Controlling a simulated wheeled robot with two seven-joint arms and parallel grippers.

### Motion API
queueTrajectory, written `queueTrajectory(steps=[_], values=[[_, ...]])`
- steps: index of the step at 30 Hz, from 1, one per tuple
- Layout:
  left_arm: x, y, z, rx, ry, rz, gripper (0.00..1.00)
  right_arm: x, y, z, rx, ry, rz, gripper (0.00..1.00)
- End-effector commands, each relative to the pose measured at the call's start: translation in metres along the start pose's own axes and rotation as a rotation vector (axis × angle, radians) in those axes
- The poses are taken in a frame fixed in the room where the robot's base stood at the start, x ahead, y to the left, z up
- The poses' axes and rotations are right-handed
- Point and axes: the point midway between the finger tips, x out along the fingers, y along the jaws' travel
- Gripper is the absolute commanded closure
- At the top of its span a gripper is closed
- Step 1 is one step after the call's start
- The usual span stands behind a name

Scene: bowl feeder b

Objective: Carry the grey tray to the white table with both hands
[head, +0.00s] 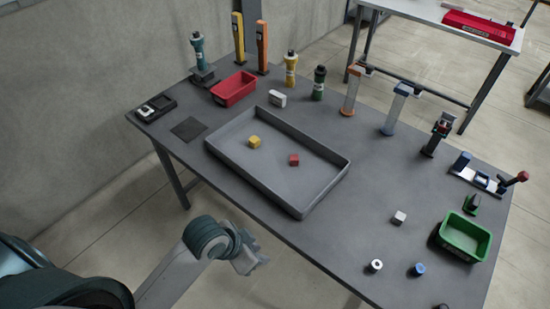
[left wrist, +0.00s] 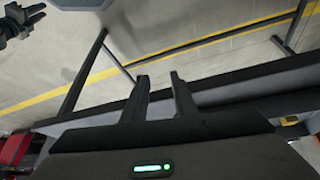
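The grey tray (head: 225,172) lies flat on the dark grey table. A yellow cube (head: 254,142) and a red cube (head: 294,160) lie inside it. The white table (head: 425,12) stands at the back right, partly cut off by the frame. My left gripper (head: 256,262) is below the tray's near side in the head view, apart from it. Its two fingers (left wrist: 162,97) stand apart with nothing between them in the left wrist view. My right gripper is not in the head view; a dark jaw-like part at the top left of the left wrist view may be it.
A red bin (head: 233,88), a white block (head: 277,98) and several bottles and posts stand behind the tray on the dark table (head: 350,215). A green bin (head: 464,238) and small parts lie at the right. A red box (head: 480,26) occupies the white table.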

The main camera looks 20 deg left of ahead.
Motion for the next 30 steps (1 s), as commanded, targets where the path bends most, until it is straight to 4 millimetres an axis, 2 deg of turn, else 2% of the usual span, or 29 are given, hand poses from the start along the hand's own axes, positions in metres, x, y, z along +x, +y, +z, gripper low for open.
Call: queueTrajectory(steps=[1,8,14,18,26,30], values=[[-0.001,0.003,0.012,-0.037,-0.009,-0.013,0.74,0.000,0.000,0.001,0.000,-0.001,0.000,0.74],[-0.003,0.004,0.052,-0.167,-0.048,-0.084,0.74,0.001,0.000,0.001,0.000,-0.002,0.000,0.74],[0.006,0.004,0.092,-0.269,-0.094,-0.143,0.74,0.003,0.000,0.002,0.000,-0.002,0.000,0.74],[0.030,0.001,0.127,-0.335,-0.138,-0.185,0.74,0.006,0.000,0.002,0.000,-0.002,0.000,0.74],[0.084,-0.002,0.164,-0.364,-0.176,-0.204,0.74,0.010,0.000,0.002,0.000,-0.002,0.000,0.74],[0.120,-0.002,0.185,-0.367,-0.193,-0.202,0.74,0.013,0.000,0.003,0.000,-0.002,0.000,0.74]])
